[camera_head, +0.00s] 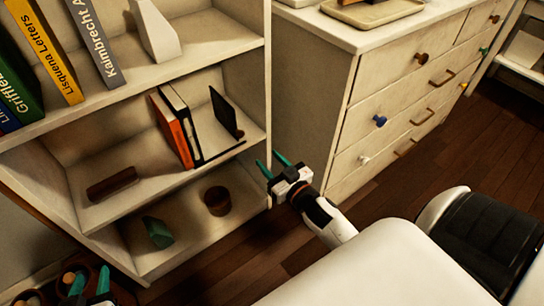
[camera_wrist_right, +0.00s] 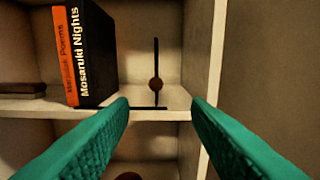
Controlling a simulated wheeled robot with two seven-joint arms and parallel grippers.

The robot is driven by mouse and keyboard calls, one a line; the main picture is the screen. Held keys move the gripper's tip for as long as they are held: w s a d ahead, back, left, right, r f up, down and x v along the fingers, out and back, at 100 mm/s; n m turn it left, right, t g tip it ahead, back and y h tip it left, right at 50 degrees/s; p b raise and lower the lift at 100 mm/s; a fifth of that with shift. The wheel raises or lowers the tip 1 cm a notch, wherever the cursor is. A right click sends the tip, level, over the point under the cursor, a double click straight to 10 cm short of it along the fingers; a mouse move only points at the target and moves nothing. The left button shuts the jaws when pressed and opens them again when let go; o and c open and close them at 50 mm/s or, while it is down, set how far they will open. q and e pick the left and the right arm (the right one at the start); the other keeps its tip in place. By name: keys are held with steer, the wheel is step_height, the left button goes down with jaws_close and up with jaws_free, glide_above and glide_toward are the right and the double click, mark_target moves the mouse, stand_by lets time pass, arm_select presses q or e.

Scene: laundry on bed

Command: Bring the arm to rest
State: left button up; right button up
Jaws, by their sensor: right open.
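My right gripper (camera_head: 272,163) is in the middle of the head view, in front of the bookcase's right edge. Its two teal fingers are apart with nothing between them. In the right wrist view the open fingers (camera_wrist_right: 160,112) point into the shelf, clear of the books. My left gripper (camera_head: 91,282) is at the lower left of the head view. Its teal fingertips stand apart, with nothing visible between them; its lower part is cut off by the frame.
The bookcase (camera_head: 267,85) holds an orange book (camera_head: 172,128), a black book (camera_wrist_right: 92,50) and a black bookend (camera_head: 226,112). A brown cup (camera_head: 217,200) and a green object (camera_head: 158,232) are on the lower shelf. A dresser (camera_head: 310,100) stands right; wooden floor (camera_head: 420,175) is open before it.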

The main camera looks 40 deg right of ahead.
arm_select(q)
steer(key=shift+s+f, duration=0.1)
steer(key=shift+f, duration=0.05)
arm_select(e)
steer(key=shift+s, duration=0.2)
